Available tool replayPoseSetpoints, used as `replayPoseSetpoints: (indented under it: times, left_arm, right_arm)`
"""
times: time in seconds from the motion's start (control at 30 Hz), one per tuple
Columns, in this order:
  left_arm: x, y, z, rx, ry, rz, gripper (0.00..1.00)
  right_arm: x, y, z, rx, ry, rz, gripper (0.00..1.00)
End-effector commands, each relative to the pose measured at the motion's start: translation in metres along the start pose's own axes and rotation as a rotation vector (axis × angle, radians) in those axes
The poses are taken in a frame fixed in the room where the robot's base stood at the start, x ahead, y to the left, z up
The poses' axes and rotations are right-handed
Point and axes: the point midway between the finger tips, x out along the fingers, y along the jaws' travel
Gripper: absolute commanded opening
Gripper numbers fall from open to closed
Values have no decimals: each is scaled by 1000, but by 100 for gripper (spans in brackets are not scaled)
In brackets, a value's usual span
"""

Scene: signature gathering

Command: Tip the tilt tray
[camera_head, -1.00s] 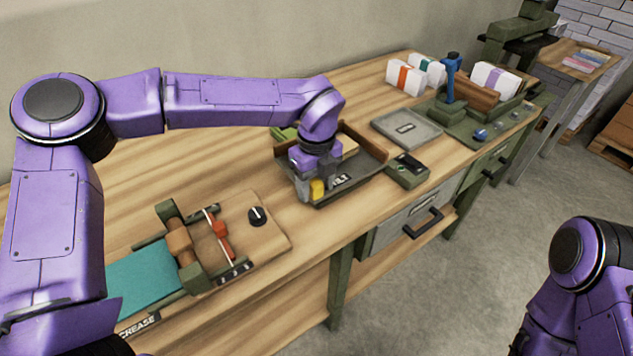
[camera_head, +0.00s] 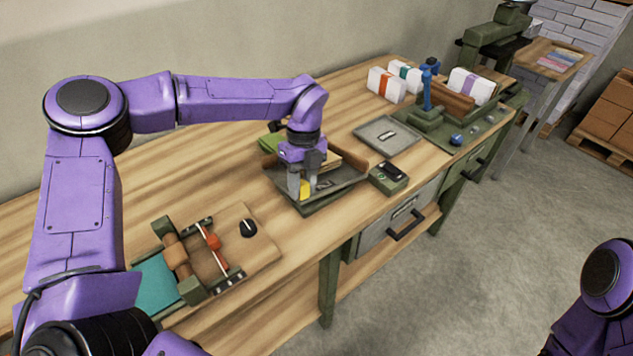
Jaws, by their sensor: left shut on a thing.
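The tilt tray (camera_head: 342,184) is a dark shallow tray on the wooden bench in the middle of the view. It sits tilted over a dark green base (camera_head: 322,206). Its yellow grip (camera_head: 305,189) is at the near left side. My left gripper (camera_head: 301,190) points down and is shut on that grip.
A crease device with rollers, a red slider and a black knob (camera_head: 248,228) stands at left. A small dark green box (camera_head: 388,178) is close to the tray's right. A grey flat plate (camera_head: 388,136), banded paper stacks (camera_head: 386,84) and a blue-handled press (camera_head: 427,92) stand farther right.

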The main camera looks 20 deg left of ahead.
Motion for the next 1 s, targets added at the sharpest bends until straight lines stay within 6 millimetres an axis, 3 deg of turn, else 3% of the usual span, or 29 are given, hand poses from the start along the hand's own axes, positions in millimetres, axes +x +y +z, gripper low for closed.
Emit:
replayPoseSetpoints:
  times: [0.17,0.2,0.23,0.6,1.0]
  left_arm:
    - [-3,-1,0,-2,0,-7,0]
    - [-3,-1,0,-2,0,-7,44]
    - [-3,-2,0,-2,-1,-7,54]
    - [-9,-3,-1,0,-4,-8,55]
    - [-94,-2,0,-1,-3,-7,55]
  right_arm:
    - [1,0,0,0,0,-1,43]
    - [0,0,0,0,0,-1,43]
    - [0,0,0,0,0,-1,43]
    - [4,-1,1,0,0,-1,43]
    - [20,-2,8,0,0,0,43]
